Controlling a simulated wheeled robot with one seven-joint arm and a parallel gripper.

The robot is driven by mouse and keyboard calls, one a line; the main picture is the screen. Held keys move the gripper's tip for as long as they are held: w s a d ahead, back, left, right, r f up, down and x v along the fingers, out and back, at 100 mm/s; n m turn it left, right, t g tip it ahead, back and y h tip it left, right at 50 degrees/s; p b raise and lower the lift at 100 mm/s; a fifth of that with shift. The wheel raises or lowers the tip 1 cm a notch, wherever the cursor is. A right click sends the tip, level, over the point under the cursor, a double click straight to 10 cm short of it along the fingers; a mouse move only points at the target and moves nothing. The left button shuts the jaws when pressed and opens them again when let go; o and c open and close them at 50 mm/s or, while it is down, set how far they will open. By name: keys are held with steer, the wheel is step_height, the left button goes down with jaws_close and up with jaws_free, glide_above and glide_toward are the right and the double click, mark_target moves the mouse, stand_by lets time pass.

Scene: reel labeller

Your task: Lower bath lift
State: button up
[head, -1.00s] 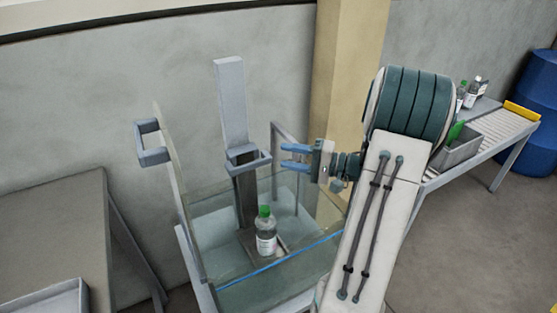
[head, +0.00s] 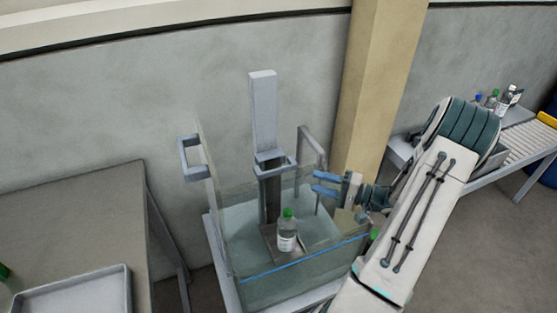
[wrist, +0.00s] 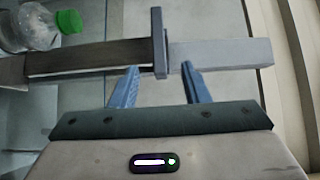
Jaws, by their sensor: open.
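The bath is a clear-walled tank (head: 255,290) with a blue line along its front wall. The lift is an upright grey column (head: 263,105) with a dark lower part and a blue-grey handle (head: 290,170) partway up. A green-capped bottle (head: 286,235) stands upright on the small lift platform (head: 268,236) inside the tank. Whether the platform is under liquid is unclear. My gripper (head: 316,183) is open and empty, just right of the handle in the head view. In the wrist view the handle bar (wrist: 159,42) crosses the column beyond and between my fingertips (wrist: 160,70). The bottle (wrist: 30,25) shows at upper left.
A grey bracket (head: 184,160) sticks out at the tank's left wall, and a grey frame (head: 312,145) rises behind its right side. A table with a tray (head: 75,295) is at left. A roller conveyor (head: 522,142) with bottles is at right. A beige pillar (head: 380,85) stands behind.

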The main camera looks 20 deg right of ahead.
mark_target(280, 172)
steer(key=p+x, duration=0.1)
steer(key=x, duration=1.2)
steer(key=shift+w+a+f+p, duration=0.2)
steer(key=shift+w+a+p, duration=0.05)
steer(key=shift+a+p, duration=0.1)
